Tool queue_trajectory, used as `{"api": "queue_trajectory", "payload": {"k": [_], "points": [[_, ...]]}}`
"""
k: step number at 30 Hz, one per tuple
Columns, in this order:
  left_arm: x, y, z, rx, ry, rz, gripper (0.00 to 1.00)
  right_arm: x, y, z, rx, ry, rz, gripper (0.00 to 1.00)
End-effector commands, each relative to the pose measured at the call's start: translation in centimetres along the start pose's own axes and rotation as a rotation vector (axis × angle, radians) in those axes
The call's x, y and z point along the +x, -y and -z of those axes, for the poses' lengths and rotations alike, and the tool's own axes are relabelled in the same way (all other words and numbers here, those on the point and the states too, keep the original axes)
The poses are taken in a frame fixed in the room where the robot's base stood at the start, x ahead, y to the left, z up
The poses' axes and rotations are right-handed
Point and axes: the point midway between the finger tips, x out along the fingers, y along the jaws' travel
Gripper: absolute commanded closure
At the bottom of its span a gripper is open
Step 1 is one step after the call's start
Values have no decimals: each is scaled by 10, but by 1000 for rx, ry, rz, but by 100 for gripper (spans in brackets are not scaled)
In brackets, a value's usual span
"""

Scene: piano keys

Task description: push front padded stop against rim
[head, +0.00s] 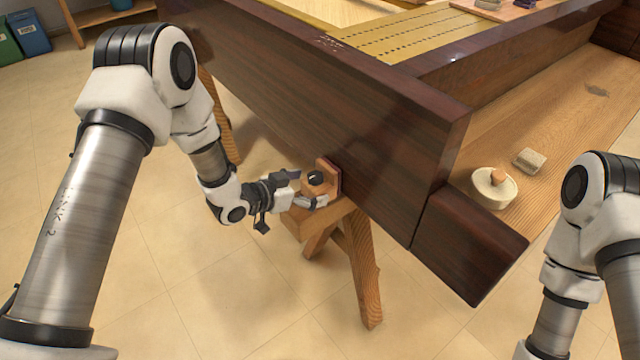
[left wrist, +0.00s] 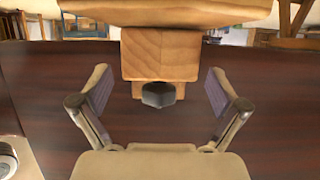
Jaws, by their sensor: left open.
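The padded stop (head: 328,172) is an upright wooden block with a dark reddish pad on its rim side and a black knob (head: 315,178). It sits on the sawhorse beside the dark glossy piano rim (head: 390,125); I cannot tell whether the pad touches the rim. My left gripper (head: 308,190) is open at the stop's left side. In the left wrist view, the wooden block (left wrist: 160,55) and dark knob (left wrist: 158,95) show between the spread fingers (left wrist: 160,90), with a gap on each side. My right arm shows at the right edge, but its gripper is out of frame.
The wooden sawhorse (head: 364,270) stands under the rim, with another sawhorse leg (head: 218,115) farther back. A round pale object with a wooden knob (head: 493,186) and a small block (head: 529,160) rest on the wooden surface at right. The floor at left is clear.

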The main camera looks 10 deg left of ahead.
Motion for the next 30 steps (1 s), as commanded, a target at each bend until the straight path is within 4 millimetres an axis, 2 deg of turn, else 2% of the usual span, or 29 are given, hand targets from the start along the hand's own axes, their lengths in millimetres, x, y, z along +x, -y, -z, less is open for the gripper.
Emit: {"api": "queue_trajectory", "payload": {"k": [1,6,10,13,26,28,30], "points": [[-14,2,1,-7,-2,4,2,0,0,0,0,0,0,60],[-57,1,1,-7,-4,3,2,0,0,0,0,0,0,60],[-76,0,0,-4,-2,1,2,0,0,0,0,0,0,60],[-81,0,0,-1,-2,0,2,0,0,0,0,0,0,60],[-81,0,-1,-1,0,-1,2,0,0,0,0,0,0,60],[-80,-3,-8,-7,12,-6,2,0,0,0,0,0,0,60],[-76,-15,-29,-15,52,-31,2,0,0,0,0,0,0,60]]}}
